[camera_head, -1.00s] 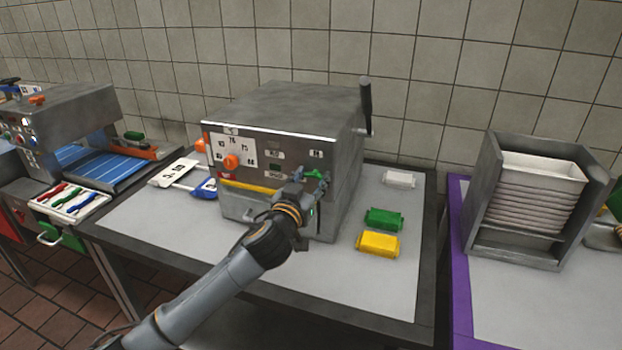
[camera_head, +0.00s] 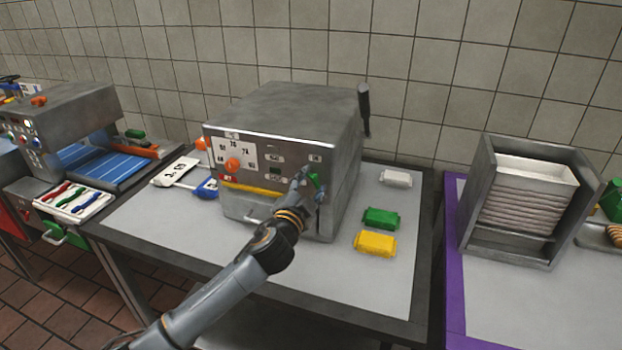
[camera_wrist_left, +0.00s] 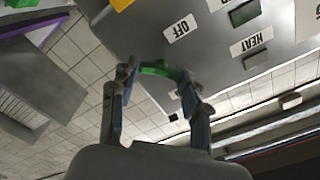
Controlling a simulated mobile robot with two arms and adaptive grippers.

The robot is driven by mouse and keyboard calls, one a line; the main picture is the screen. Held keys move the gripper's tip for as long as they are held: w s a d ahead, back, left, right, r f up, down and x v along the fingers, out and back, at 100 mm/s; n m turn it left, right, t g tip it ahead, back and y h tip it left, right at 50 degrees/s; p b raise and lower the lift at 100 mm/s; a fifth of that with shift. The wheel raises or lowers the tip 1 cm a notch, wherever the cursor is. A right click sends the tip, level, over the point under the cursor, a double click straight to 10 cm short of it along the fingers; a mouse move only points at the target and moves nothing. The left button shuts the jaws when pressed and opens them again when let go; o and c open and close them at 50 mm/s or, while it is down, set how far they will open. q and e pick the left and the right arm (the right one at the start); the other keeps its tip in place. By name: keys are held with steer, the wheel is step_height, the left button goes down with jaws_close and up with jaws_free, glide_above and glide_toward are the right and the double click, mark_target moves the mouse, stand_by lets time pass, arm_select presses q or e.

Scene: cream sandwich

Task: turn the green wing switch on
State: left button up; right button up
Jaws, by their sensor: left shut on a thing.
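The green wing switch (camera_head: 315,181) is on the right part of the front of a grey metal machine (camera_head: 290,105). It appears slanted, its right end lower, and the fingers partly hide it. My left gripper (camera_head: 311,184) is at this front, shut on the switch. In the left wrist view, the green wing (camera_wrist_left: 161,70) lies between the two fingertips of my left gripper (camera_wrist_left: 160,77), with an OFF label (camera_wrist_left: 180,28) and a HEAT label (camera_wrist_left: 252,40) on the panel near it. My right gripper is not in view.
An orange knob (camera_head: 232,163) and a yellow strip (camera_head: 250,187) are left of the gripper on the machine. Green (camera_head: 381,218), yellow (camera_head: 375,243) and white (camera_head: 396,178) blocks lie right of it. A dark lever (camera_head: 364,102) stands at the machine's right side. The table front is clear.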

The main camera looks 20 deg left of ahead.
arm_select(q)
steer(key=m+p, duration=0.2)
steer(key=m, duration=0.2)
steer(key=shift+m, duration=0.3)
steer(key=shift+f+m+p, duration=0.1)
steer(key=shift+m+p, duration=0.45)
steer(key=shift+m, duration=1.15)
steer(key=o, duration=1.2)
steer(key=shift+d, duration=0.1)
steer(key=shift+c, duration=0.2)
steer(key=shift+s, duration=0.1)
steer(key=s, duration=1.1)
steer(key=shift+s+a, duration=0.25)
steer(key=shift+s, duration=0.15)
